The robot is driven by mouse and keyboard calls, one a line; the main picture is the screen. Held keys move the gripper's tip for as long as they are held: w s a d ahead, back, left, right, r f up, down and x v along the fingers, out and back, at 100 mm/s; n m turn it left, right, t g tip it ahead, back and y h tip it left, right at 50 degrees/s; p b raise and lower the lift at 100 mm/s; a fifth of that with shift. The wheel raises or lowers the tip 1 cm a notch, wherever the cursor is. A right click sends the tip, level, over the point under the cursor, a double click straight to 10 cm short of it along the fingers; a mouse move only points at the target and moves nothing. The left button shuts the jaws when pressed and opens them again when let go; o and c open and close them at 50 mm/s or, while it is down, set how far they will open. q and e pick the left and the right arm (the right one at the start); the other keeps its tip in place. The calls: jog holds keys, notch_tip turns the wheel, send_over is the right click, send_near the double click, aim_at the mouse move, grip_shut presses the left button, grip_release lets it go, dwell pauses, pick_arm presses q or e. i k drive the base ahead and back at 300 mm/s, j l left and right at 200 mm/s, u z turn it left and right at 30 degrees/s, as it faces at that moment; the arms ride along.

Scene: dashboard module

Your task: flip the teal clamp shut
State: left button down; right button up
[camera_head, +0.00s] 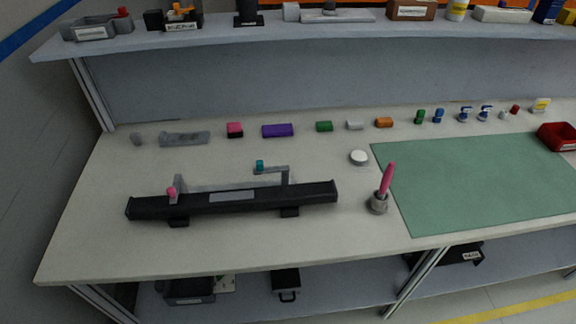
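The teal clamp (260,166) is a small teal piece on a grey arm at the back of the black dashboard module (232,201). The module lies lengthwise on the left half of the workbench. The grey arm sticks out to the left from an upright post near the module's right part, and the teal tip is behind the black bar, apart from it. A pink clamp (171,191) sits at the module's left part, close to the bar. Neither of my grippers shows in this view.
A grey holder (378,204) with an upright pink tool stands right of the module, near a white round puck (360,157). A green mat (475,184) covers the right side. Several small coloured parts line the back, below a loaded shelf (300,35).

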aim_at(260, 168)
jog(key=j+z, duration=0.2)
jog(key=z, duration=0.2)
jog(key=j+z, duration=0.45)
jog(key=z, duration=0.3)
